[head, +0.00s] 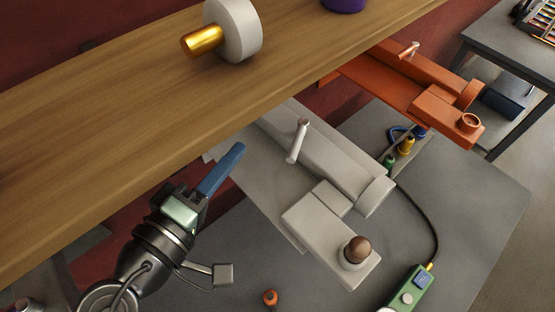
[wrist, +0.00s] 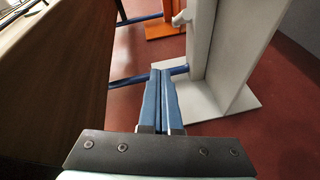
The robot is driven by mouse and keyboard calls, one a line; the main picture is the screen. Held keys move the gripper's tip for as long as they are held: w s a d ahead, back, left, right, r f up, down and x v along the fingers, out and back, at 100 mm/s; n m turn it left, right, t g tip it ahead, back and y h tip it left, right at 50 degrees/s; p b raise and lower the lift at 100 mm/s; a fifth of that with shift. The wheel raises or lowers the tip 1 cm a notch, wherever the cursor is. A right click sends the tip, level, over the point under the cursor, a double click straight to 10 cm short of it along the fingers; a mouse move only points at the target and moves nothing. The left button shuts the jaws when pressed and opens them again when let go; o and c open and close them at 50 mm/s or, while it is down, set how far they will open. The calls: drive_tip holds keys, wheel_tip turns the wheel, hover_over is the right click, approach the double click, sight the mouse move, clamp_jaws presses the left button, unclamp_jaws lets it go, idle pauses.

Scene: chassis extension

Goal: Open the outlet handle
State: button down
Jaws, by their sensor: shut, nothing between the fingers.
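My gripper (head: 236,150) is shut and empty, its blue fingers pointing up and right in the head view. Its fingers (wrist: 164,76) lie together in the wrist view. A pale machine (head: 335,165) stands right of my gripper, with a light lever handle (head: 298,140) on its long body. My fingertips are left of this handle and apart from it. An orange machine (head: 425,85) farther back has a similar small handle (head: 408,51). No label shows which one is the outlet handle. In the wrist view the pale body (wrist: 225,50) rises right of the fingers.
A wooden shelf (head: 100,130) crosses above and left of my gripper, carrying a grey-and-gold knob (head: 235,30). A grey table (head: 460,200) holds a green device (head: 407,291) with a black cable. A blue pipe (wrist: 180,70) shows near the fingertips in the wrist view.

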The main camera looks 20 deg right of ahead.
sight(298, 140)
drive_tip(key=w+d+f+m+p, duration=0.1)
drive_tip(key=d, duration=0.1)
drive_tip(key=w+d+f+m+p, duration=0.1)
drive_tip(key=d+p, duration=0.1)
drive_tip(key=d, duration=0.1)
drive_tip(key=w+d+f+m+p, duration=0.1)
drive_tip(key=d, duration=0.1)
drive_tip(key=shift+d+f+m+g+p, duration=0.3)
drive_tip(key=shift+d+f+g+p, duration=0.05)
drive_tip(key=shift+d+g, duration=0.05)
drive_tip(key=shift+s+d+f, duration=0.25)
drive_tip(key=shift+s+f, duration=0.05)
drive_tip(key=shift+s+d, duration=0.1)
drive_tip(key=shift+d, duration=0.05)
